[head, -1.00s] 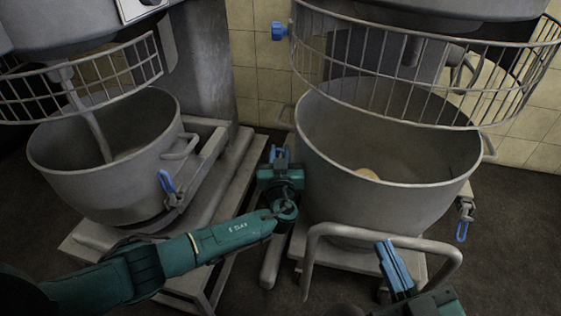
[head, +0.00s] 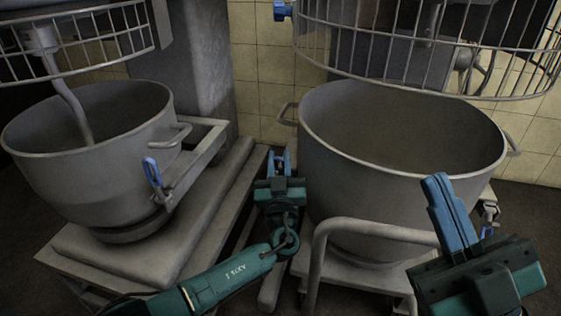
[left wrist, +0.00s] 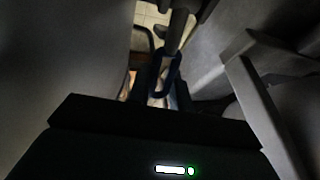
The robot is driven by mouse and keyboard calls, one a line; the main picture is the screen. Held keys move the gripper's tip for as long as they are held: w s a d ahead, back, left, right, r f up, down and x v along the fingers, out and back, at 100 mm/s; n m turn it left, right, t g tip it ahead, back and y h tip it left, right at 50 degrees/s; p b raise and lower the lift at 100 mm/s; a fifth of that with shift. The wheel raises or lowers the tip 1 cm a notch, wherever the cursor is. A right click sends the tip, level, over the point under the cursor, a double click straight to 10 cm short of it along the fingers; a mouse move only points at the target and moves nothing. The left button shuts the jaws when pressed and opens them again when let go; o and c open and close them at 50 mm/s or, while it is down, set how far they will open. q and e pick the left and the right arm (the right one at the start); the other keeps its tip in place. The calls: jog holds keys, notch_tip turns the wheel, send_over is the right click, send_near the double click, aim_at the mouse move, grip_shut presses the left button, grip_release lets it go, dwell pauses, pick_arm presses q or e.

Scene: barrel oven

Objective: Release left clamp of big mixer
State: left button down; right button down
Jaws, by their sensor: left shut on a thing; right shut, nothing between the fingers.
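The big mixer's bowl (head: 400,135) stands at the right of the head view, under a wire guard (head: 430,50). My left gripper (head: 280,160) is low at the bowl's left side, between the two mixers. In the left wrist view, the left clamp's blue loop handle (left wrist: 166,72) is at the fingers, and the gripper is shut on it. The rest of this clamp is dark or hidden. My right gripper (head: 447,210) is shut and empty, in front of the bowl's right side. The right clamp (head: 489,218) hangs beyond it.
A second mixer's bowl (head: 90,150) stands at the left, with its own blue clamp (head: 153,172) and a platform (head: 160,250). A bent metal handle (head: 370,230) stands before the big bowl. The gap between the mixers is narrow.

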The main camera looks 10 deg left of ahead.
pick_arm(q)
jog(key=shift+s+f+n+t+y, duration=0.45)
jog(key=shift+s+t+y, duration=0.25)
jog(key=shift+t, duration=0.3)
jog(key=c, duration=1.3)
grip_release()
jog(key=v, duration=0.7)
jog(key=shift+s, duration=0.25)
jog(key=shift+f, duration=0.1)
jog(key=shift+c, duration=0.3)
